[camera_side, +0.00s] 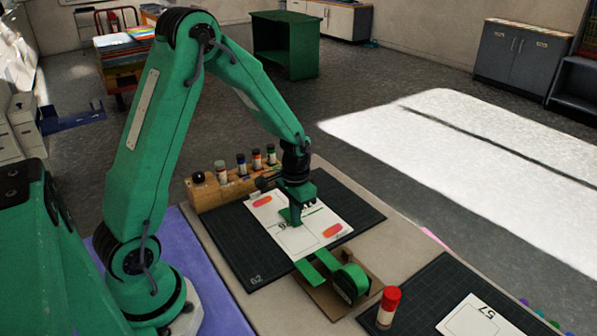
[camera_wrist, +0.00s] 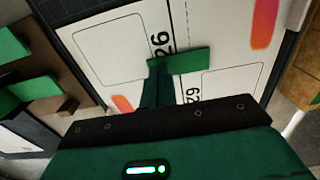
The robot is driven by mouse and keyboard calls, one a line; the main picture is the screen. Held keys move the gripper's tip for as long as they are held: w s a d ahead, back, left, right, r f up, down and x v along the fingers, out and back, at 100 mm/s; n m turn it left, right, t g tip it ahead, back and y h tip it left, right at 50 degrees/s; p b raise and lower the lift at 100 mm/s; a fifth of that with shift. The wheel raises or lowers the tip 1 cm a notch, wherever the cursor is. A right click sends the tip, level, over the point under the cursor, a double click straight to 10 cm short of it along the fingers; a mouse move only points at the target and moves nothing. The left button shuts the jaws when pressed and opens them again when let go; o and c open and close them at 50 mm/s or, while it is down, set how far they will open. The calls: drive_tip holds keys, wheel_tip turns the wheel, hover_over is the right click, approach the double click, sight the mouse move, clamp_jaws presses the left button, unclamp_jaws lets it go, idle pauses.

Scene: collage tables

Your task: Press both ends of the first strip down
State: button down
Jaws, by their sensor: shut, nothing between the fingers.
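A white card (camera_side: 274,234) with a printed line, outlined boxes and two orange-pink marks lies on a dark gridded mat (camera_side: 250,262). A green strip (camera_wrist: 182,61) lies across the card's middle line in the wrist view. It shows only as a thin green edge in the side view (camera_side: 313,211). My gripper (camera_side: 292,219) is shut and points down over the middle of the card. In the wrist view its dark green fingers (camera_wrist: 157,68) reach the strip's left end. They seem to touch it, but I cannot tell how firmly. The fingers partly hide that end.
A brown stand with a green roll (camera_side: 350,281) and green tabs stands at the mat's near right. A wooden rack (camera_side: 232,188) with several small bottles is behind. A red-capped jar (camera_side: 388,306) and a second card (camera_side: 480,317) on another dark mat are at right.

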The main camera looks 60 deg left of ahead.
drive_tip(key=shift+r, duration=3.3)
drive_tip(key=r, duration=0.1)
hover_over(286, 211)
drive_tip(key=shift+s, duration=0.1)
drive_tip(key=shift+f, duration=3.2)
drive_tip(key=shift+f, duration=0.85)
drive_tip(key=shift+r, duration=0.1)
drive_tip(key=shift+r, duration=3.45)
